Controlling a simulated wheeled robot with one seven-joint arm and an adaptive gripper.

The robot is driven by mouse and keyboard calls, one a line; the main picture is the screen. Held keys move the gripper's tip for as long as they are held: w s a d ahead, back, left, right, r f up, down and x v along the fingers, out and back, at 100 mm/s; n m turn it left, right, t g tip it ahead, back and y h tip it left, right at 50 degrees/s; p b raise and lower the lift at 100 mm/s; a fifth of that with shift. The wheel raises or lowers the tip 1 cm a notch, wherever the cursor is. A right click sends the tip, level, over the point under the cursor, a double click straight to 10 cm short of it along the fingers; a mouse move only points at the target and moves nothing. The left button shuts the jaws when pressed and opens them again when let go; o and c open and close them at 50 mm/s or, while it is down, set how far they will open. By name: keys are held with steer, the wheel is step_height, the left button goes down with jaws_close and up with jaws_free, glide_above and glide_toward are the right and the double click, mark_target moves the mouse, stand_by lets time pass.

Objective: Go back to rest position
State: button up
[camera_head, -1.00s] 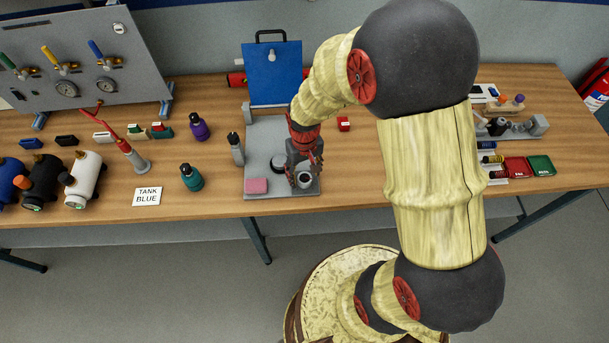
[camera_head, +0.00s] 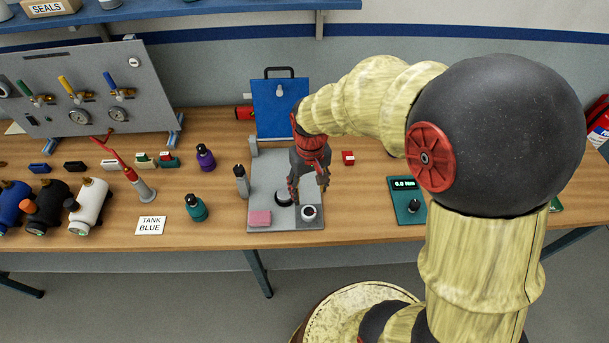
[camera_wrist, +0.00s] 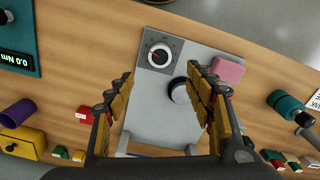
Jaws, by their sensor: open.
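My gripper (camera_head: 309,190) is open and empty, pointing down above the grey plate (camera_head: 262,182). It also shows in the wrist view (camera_wrist: 159,75), its fingers spread with nothing between them. A round white-rimmed part with a dark centre (camera_head: 309,212) sits at the plate's front right, just in front of my fingertips and apart from them. In the wrist view this part (camera_wrist: 160,53) looks like a dial with a red mark. A dark round part with a pale top (camera_wrist: 181,91) sits beside it, partly hidden by a finger.
A pink block (camera_head: 260,218) lies at the plate's front left. A blue board (camera_head: 278,110) stands behind the plate. A small red box (camera_head: 348,158) and a teal meter reading 0.0 Nm (camera_head: 405,205) are to the right. Bottles, tanks and a valve panel (camera_head: 85,88) fill the left.

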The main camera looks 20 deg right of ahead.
steer(key=shift+s, duration=0.1)
steer(key=s+r+t+b, duration=0.5)
steer(key=s+r+b, duration=0.1)
steer(key=s+r, duration=0.8)
steer(key=shift+r+t, duration=0.3)
